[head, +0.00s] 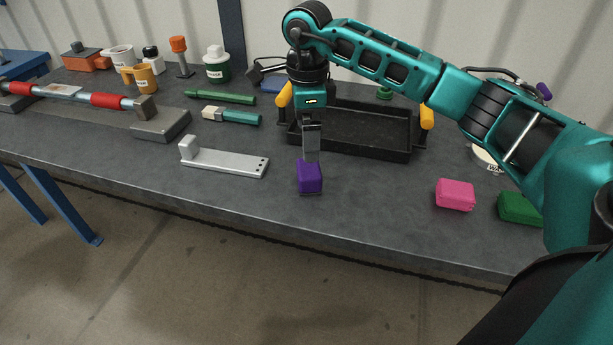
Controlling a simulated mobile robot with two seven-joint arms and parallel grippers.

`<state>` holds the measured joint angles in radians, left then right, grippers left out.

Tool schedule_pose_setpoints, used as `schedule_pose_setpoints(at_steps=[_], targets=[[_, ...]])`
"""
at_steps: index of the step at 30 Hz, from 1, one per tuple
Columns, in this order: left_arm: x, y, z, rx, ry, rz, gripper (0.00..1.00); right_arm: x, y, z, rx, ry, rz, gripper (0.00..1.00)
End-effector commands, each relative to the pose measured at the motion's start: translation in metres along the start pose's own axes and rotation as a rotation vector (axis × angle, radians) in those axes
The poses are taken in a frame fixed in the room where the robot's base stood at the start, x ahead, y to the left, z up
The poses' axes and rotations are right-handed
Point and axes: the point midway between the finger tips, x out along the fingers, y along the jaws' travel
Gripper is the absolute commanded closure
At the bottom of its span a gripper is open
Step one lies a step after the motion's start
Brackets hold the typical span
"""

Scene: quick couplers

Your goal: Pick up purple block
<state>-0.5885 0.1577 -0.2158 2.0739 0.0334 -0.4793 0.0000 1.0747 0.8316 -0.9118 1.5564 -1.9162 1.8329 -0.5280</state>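The purple block (310,178) is near the front edge of the table, left of the pink block. My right gripper (311,156) points straight down from above, with its fingertips at the top of the purple block. The fingers are seen nearly edge-on and overlap each other, so I cannot tell whether they are open or closed on the block. A thin dark strip shows under the block; I cannot tell whether it rests on the table or is slightly raised. My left gripper is out of view.
A pink block (455,195) and a green block (519,208) lie to the right. A black tray (365,150) with yellow handles stands behind my gripper. A grey metal bracket (225,160) lies to the left. The tabletop (375,205) between the purple and pink blocks is clear.

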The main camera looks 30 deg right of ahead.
Motion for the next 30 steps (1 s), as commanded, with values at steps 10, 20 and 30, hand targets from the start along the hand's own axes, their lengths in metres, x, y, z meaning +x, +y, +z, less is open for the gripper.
schedule_pose_setpoints(at_steps=[10,20,30], targets=[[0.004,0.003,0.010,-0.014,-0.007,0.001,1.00,0.041,0.001,0.001,-0.001,-0.003,0.001,0.00],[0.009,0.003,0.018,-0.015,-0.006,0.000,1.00,0.083,0.006,-0.002,-0.001,-0.003,0.004,0.00],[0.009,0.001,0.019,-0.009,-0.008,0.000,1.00,0.092,0.005,-0.002,-0.001,-0.005,0.000,0.02]])
